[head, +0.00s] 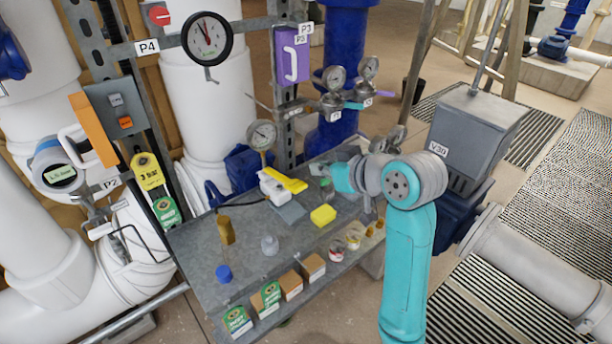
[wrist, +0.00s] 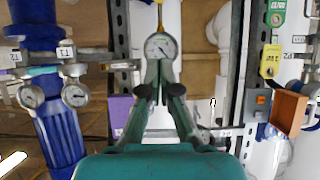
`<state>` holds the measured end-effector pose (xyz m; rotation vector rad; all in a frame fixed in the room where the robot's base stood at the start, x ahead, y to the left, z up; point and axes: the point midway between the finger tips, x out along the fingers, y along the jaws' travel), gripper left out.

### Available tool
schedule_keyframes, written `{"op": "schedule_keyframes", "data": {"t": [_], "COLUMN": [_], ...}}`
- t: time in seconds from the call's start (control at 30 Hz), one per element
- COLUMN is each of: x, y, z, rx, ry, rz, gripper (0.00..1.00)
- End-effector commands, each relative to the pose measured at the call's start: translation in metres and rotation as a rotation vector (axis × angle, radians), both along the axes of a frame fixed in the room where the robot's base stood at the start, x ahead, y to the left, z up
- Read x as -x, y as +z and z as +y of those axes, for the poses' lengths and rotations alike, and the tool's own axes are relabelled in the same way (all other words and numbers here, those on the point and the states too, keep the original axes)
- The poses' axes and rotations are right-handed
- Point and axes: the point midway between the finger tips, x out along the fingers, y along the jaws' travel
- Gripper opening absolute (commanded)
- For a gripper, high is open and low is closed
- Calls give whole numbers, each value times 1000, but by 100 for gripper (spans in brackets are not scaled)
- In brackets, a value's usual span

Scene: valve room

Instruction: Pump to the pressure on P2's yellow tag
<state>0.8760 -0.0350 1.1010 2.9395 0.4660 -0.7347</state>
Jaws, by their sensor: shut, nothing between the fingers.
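The P2 label (head: 110,183) is at the left, with a yellow tag (head: 147,170) reading "3 bar" beside it. The tag also shows upside down in the wrist view (wrist: 270,60). A white and yellow device that looks like the hand pump (head: 283,186) lies on the grey bench. A round dial gauge (head: 262,134) stands at its back; what looks like the same gauge is straight ahead in the wrist view (wrist: 160,47), its reading too small to tell. My gripper (wrist: 160,64) is shut and empty, its tips overlapping the gauge's lower edge. In the head view my arm hides most of it.
The bench (head: 195,250) carries a yellow block (head: 323,214), a blue cap (head: 224,273) and small bottles. Boxes line its front. A dial (head: 207,39) near P4 and an open orange door (head: 92,130) stand above. The grey V30 box (head: 475,130) is close right of my arm.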

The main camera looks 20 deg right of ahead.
Motion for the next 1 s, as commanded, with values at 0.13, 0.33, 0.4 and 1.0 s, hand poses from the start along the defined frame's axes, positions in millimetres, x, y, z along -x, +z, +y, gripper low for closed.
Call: {"op": "schedule_keyframes", "data": {"t": [0.13,0.33,0.4,1.0], "x": [-14,-45,-56,-72], "y": [-9,-26,-32,-84], "z": [5,15,19,23], "rx": [0,-1,-1,-1], "ry": [1,1,2,0], "rz": [3,3,4,0], "gripper": [0,0,0,0]}}
